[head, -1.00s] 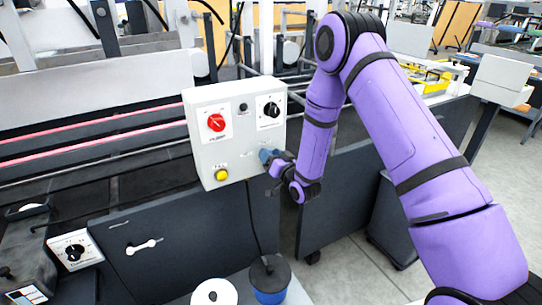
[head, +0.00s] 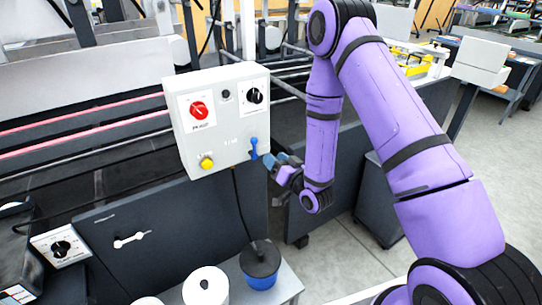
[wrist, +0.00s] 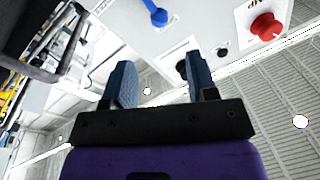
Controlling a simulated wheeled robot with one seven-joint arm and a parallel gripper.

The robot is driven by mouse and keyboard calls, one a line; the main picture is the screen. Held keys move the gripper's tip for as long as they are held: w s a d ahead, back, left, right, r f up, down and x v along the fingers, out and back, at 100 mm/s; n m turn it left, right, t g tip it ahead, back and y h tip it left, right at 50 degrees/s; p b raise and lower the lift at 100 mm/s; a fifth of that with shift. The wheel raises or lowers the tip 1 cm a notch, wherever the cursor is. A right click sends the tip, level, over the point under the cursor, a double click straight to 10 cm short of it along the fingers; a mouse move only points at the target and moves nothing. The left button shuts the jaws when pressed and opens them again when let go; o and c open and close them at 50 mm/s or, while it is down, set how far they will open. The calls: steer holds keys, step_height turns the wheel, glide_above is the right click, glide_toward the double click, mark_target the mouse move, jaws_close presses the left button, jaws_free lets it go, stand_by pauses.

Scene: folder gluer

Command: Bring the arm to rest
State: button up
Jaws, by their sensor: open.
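My gripper (head: 280,163) is at the end of my purple arm, just right of a light grey control box. In the wrist view its two blue-grey fingers (wrist: 160,90) stand apart with nothing between them. The control box (head: 222,140) carries a red knob (head: 199,110), a black knob (head: 255,96), a yellow button (head: 206,162) and a blue lever (head: 254,147). The blue lever also shows in the wrist view (wrist: 156,14), beyond the fingers and apart from them. The red knob is at upper right there (wrist: 266,27).
A dark panel (head: 150,235) with a white handle stands below the box, and a cable hangs down from the box. A blue pot with a dark top (head: 260,266) and white rolls (head: 206,287) stand on a table in front. Open floor (head: 345,255) lies to the right.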

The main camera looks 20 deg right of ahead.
steer(key=shift+r, duration=0.1)
step_height(320, 180, up, 11)
steer(key=w+d+n+g+h, duration=0.2)
steer(key=w+g+h, duration=0.1)
steer(key=s+d+r+g+h, duration=0.1)
steer(key=s+d+r, duration=0.15)
steer(key=r, duration=0.25)
steer(key=s+d+r+g+h, duration=0.1)
steer(key=s+d+r+h, duration=0.15)
steer(key=r, duration=0.25)
steer(key=s+d+r+m+g, duration=0.1)
steer(key=s+r+g, duration=0.2)
steer(key=s, duration=1.2)
steer(key=s+d+r+g+h, duration=0.1)
steer(key=s+r+g, duration=0.3)
steer(key=s+r, duration=0.4)
steer(key=s+d, duration=0.1)
steer(key=s, duration=0.6)
steer(key=shift+s+r+m, duration=0.15)
steer(key=shift+r+m, duration=0.05)
steer(key=shift+m, duration=0.2)
steer(key=shift+s, duration=0.5)
steer(key=shift+c, duration=0.2)
